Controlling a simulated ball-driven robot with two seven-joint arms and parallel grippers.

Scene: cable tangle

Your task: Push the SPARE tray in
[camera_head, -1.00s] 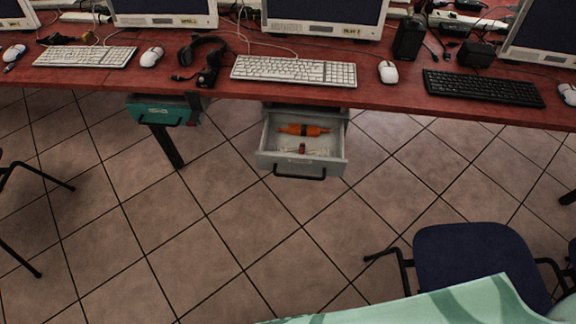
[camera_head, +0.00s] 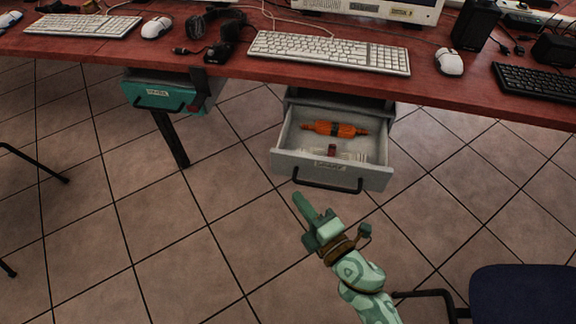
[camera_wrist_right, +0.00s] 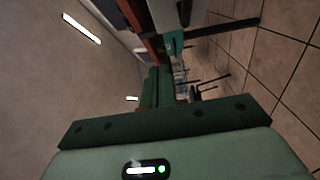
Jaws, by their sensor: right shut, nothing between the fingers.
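A grey tray (camera_head: 285,162) hangs under the desk and is pulled out. It holds an orange and black tool (camera_head: 334,128) and a small red item. It has a dark bar handle (camera_head: 326,188) and a front label too small to read. A teal tray (camera_head: 168,97) with a dark handle and a label hangs further left; it looks nearly in. I cannot read which label says SPARE. My right gripper (camera_head: 302,199) is shut and empty, in front of and below the grey tray's front, apart from it. Its fingers (camera_wrist_right: 160,88) also show in the right wrist view. My left gripper is out of view.
The red desk (camera_head: 235,70) runs above the trays, with a white keyboard (camera_head: 330,52), a mouse (camera_head: 449,62) and a headset on it. A dark blue chair (camera_head: 525,295) stands at lower right.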

